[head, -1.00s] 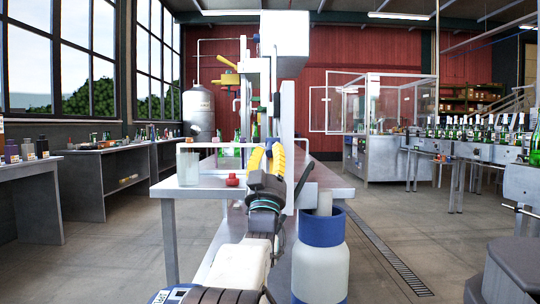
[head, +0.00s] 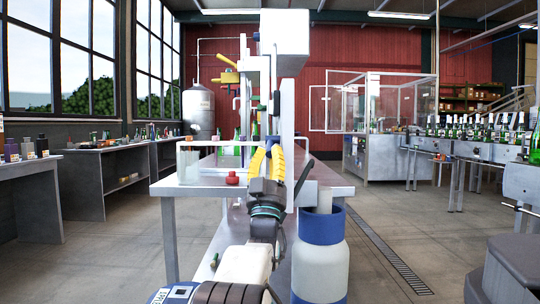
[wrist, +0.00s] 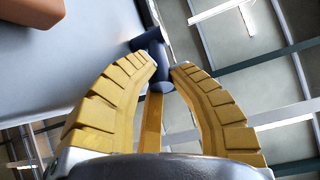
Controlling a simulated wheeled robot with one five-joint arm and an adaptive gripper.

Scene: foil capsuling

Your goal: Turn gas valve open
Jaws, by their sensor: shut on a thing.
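The gas valve shows in the wrist view as a dark blue-grey body (wrist: 148,55) with a flat yellow lever (wrist: 152,122) running down from it. My gripper (wrist: 163,66) has two ribbed yellow fingers, one on each side of the valve, with their tips close to the dark body. The lever lies between the fingers, and its lower end is hidden behind the dark palm. In the head view my gripper (head: 268,150) points up in front of the white machine column (head: 287,130). The valve is not clear there, as the fingers cover that spot.
A white cylinder with blue bands (head: 320,260) stands close at the right. Open floor (head: 400,215) lies farther right.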

